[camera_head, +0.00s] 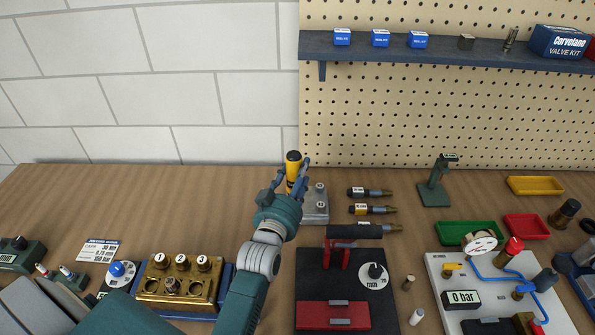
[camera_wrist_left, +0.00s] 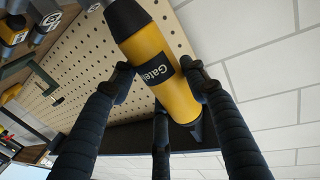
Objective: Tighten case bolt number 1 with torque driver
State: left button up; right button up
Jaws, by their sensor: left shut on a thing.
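My left gripper (camera_head: 293,184) is shut on a yellow torque driver (camera_head: 292,170) with black ends. The driver stands roughly upright above the back of the bench, near a grey metal block. In the left wrist view the fingers close around the driver's yellow body (camera_wrist_left: 155,58), which has a dark label starting "Gate". The driver's working tip is not clear in either view. The brass case (camera_head: 151,291) sits at the front left of the bench, on a blue base. Bolt number 1 (camera_head: 160,262) is the leftmost of three numbered bolts along its back. My right gripper is out of view.
The grey block (camera_head: 319,207) is right beside my gripper. Several dark-handled tools (camera_head: 365,209) lie to its right. A black mat (camera_head: 318,274) with a red box (camera_head: 318,315) lies in front of them. A white gauge panel (camera_head: 437,270) is at right. The back left bench is clear.

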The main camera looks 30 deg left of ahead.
aim_at(298, 158)
pick_arm(q)
jog(key=shift+r+p, duration=2.15)
jog(key=shift+r, duration=0.7)
jog(key=shift+w, duration=0.1)
